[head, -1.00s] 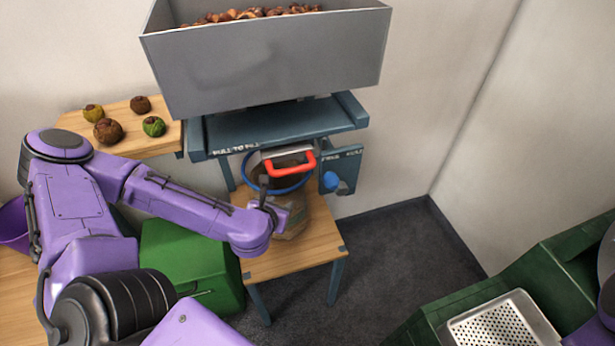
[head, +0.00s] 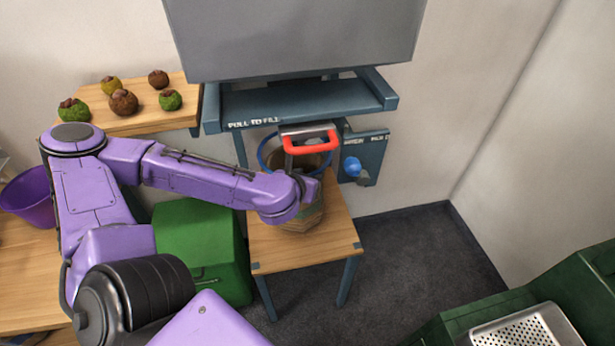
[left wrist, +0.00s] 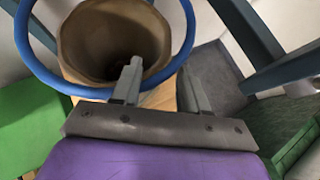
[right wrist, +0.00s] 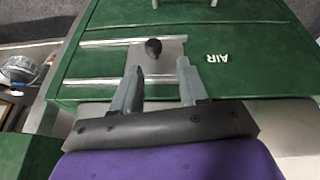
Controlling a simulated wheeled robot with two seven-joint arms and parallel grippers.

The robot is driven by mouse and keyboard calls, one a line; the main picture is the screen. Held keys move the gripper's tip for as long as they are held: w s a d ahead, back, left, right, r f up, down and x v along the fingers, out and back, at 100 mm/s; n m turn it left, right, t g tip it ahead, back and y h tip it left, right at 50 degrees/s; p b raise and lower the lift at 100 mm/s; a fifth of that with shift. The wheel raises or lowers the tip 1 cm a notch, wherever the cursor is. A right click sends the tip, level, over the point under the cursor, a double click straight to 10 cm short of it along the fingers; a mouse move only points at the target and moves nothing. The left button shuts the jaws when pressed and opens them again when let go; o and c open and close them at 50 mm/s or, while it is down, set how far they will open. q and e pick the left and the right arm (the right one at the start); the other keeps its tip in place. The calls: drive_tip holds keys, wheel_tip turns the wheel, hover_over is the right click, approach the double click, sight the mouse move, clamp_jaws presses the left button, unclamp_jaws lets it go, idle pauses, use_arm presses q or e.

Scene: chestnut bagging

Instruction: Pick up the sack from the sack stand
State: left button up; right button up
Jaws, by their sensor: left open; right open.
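The brown sack (head: 301,220) hangs in the blue ring (head: 263,152) of the sack stand, above a small wooden table. In the left wrist view the sack (left wrist: 90,45) shows its round open mouth inside the blue ring (left wrist: 184,45). My left gripper (head: 309,183) is at the sack's near right side, partly hidden by its own wrist. In the left wrist view the left gripper (left wrist: 160,78) is open; one finger overlaps the sack's mouth and the other lies outside the ring. My right gripper (right wrist: 159,70) is open and empty over a green machine.
A red handle (head: 310,146) and a blue knob (head: 352,166) are close to the ring. A grey hopper (head: 295,40) overhangs the stand. A green box (head: 200,240) stands left of the wooden table (head: 335,240). The green machine (right wrist: 260,50) has a black knob (right wrist: 153,47).

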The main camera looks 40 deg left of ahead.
use_arm(q)
drive_tip(key=x, duration=0.6)
drive_tip(key=shift+w+f, duration=0.1)
drive_tip(key=shift+w, duration=0.25)
clamp_jaws()
drive_tip(key=shift+s+f, duration=0.1)
idle(1.0)
